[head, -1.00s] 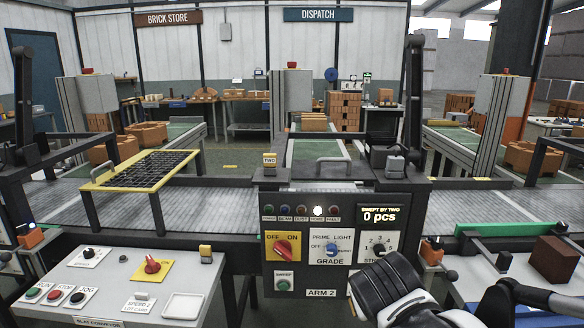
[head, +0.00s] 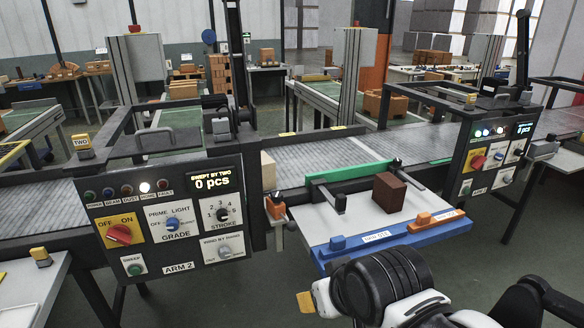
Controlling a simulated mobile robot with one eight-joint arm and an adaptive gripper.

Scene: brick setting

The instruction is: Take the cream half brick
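A cream block (head: 268,170), which looks like the cream half brick, stands at the right end of the ARM 2 control box, at the near edge of the conveyor. Its lower part is close to a small orange-topped fitting (head: 275,207), and I cannot tell exactly what it rests on. My arm shows at the bottom centre as black and white links.
A dark brown brick (head: 390,193) sits on a white bench top (head: 370,222) with a blue front edge. A green bar (head: 350,172) runs along the grey conveyor (head: 330,148). Control boxes (head: 170,220) stand at left and right. Grey floor is open at lower right.

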